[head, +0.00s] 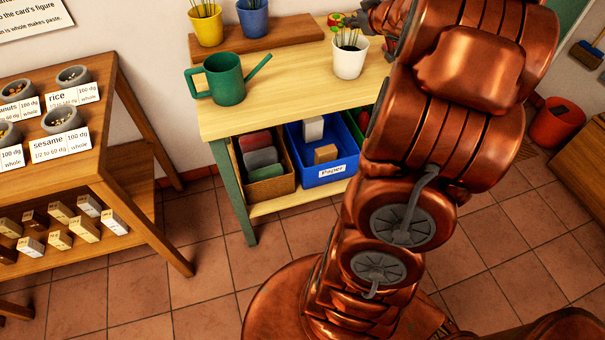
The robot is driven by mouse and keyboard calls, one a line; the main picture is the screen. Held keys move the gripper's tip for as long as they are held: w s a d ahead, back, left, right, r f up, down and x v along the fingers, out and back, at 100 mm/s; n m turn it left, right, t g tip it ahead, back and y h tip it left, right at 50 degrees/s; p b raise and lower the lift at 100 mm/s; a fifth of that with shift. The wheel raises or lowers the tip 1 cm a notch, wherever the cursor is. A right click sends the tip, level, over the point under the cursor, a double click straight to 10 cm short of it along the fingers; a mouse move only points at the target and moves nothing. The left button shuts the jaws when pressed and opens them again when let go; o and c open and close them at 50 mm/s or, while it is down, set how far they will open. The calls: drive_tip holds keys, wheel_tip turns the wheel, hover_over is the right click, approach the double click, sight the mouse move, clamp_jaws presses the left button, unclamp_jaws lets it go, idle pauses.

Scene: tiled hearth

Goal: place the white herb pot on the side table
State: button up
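The white herb pot (350,62) stands upright with green stems on a light wood table (290,92) with green legs, near its back right part. My gripper (382,26) is at the upper right of the pot, close to the plant's top. My copper arm covers most of it, so I cannot tell whether its fingers are open or whether they touch the pot. I cannot tell which piece of furniture is the side table.
A green watering can (226,80) stands left of the pot. A yellow pot (206,25) and a blue pot (252,19) stand on a brown raised shelf behind. A blue bin (322,172) sits below. A wooden rack (102,148) with labelled bowls stands left.

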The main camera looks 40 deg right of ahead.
drive_tip(key=s+a+f+g+y, duration=0.1)
drive_tip(key=s+a+f+g, duration=0.2)
drive_tip(key=s+a, duration=0.7)
drive_tip(key=s+a+f+g+y, duration=0.1)
drive_tip(key=s+a+f+g, duration=0.2)
drive_tip(key=s+a+g, duration=0.3)
drive_tip(key=s+a+f+g+y, duration=0.2)
drive_tip(key=s+a+g, duration=0.3)
drive_tip(key=s+a, duration=1.1)
drive_tip(key=a, duration=0.9)
drive_tip(key=shift+a+f+m, duration=0.3)
drive_tip(key=shift+a+f, duration=0.1)
wheel_tip(320, 180, up, 2)
drive_tip(key=shift+r+p, duration=0.25)
drive_tip(key=shift+p, duration=1)
drive_tip(key=shift+d, duration=0.1)
